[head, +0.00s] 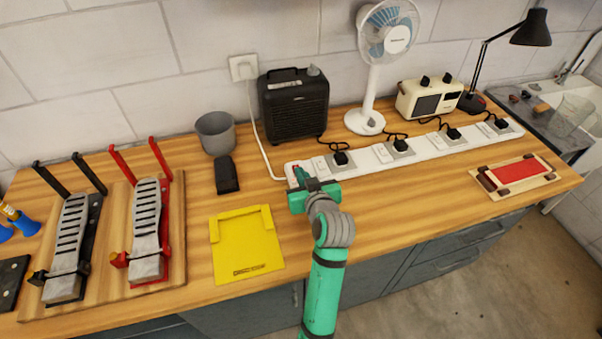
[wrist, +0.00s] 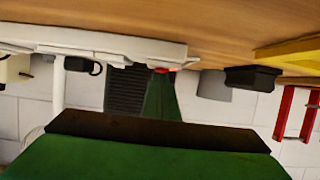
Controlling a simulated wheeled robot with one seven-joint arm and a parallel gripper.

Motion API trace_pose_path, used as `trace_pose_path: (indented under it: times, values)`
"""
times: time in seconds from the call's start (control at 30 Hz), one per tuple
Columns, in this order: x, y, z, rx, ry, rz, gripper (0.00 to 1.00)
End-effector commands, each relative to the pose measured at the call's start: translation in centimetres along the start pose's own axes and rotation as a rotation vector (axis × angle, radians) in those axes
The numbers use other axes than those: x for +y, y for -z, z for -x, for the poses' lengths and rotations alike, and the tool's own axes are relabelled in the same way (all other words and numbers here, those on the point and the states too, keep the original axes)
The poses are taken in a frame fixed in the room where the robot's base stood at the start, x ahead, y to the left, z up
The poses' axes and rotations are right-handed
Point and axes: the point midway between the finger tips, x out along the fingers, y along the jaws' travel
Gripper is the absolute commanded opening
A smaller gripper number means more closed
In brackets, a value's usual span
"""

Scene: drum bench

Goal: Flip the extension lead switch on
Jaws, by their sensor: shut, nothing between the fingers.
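The extension lead (head: 352,168) is a long white strip with several sockets, lying along the back of the wooden bench. In the wrist view, which looks upside down, the strip (wrist: 105,42) runs along the upper left. A small red switch (wrist: 163,71) shows at its end there. My gripper (head: 299,174) is shut and empty at the left end of the strip, over the switch area. In the wrist view its green finger (wrist: 162,98) reaches up to just beside the red switch. I cannot tell whether they touch, or which way the switch is tipped.
Black plugs (head: 340,157) sit in the strip's sockets. Behind it stand a black heater (head: 293,105), a white fan (head: 370,85), a cream radio (head: 430,98) and a black lamp (head: 484,60). A grey cup (head: 215,133), black block (head: 227,175) and yellow tray (head: 246,245) lie left.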

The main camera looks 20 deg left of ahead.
Motion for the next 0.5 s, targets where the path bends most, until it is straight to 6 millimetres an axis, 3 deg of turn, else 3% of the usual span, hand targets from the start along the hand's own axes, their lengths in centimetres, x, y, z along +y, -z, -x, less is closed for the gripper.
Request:
trace_pose_path:
  times: [0.5]
  values:
    - [0.0, 1.2, 0.5, -0.002, 0.0, 0.0, 0.0]
